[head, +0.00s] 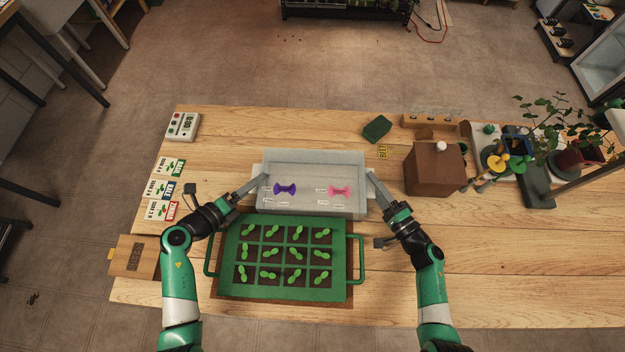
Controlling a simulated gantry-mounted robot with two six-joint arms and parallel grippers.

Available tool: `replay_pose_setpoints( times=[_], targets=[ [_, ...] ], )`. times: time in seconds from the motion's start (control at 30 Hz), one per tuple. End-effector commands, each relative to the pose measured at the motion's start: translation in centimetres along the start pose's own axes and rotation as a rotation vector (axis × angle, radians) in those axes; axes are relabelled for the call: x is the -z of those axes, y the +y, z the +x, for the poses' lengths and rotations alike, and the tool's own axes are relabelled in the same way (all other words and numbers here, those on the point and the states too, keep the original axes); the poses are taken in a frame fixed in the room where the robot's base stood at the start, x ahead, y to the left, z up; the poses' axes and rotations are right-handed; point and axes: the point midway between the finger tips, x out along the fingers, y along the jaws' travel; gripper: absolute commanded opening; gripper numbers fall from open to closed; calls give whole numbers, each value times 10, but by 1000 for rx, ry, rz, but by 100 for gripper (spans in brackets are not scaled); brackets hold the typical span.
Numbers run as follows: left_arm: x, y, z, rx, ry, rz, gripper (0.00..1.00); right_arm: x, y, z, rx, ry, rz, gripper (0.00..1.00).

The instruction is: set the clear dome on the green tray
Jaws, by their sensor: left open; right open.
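The clear dome (315,166) is a translucent box-shaped cover standing on the table just behind the tray, with a purple knob (286,189) and a pink knob (340,191) on it. The green tray (340,265) lies in front, with rows of seedlings in dark cells and a handle at each side. My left gripper (262,177) is open at the dome's left end. My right gripper (371,177) is open at the dome's right end. I cannot tell whether the fingers touch the dome.
Seed packets (162,189) and a white-green device (183,126) lie at the left, above a wooden board (134,257). A brown box (433,168), a green block (377,128) and a leafy plant (560,130) stand to the right. The table's front right is clear.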

Motion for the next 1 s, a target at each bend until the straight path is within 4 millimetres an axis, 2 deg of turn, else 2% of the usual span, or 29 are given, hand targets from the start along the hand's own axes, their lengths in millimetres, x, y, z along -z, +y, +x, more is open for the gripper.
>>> replay_pose_setpoints(
  times=[0.1, 0.3, 0.37, 0.5, 0.53, 1.0],
  targets=[
    [0, 0, 0, 0, 0, 0, 75, 0, 0, 0, 0, 0, 0, 44],
    [0, 0, 0, -1, 1, 0, 39, 0, 0, 0, 0, 0, 0, 8],
    [0, 1, 0, -2, 1, 0, 28, 0, 0, 0, 0, 0, 0, 0],
    [1, 3, 0, -6, 1, -1, 3, 0, 0, 0, 1, 0, 0, 0],
    [1, 3, 0, -6, 1, -1, 0, 0, 0, 0, 1, 1, 0, 0],
    [2, 6, -1, -11, 1, -5, 0, 1, 0, 0, 1, 1, 0, 0]
  ],
)
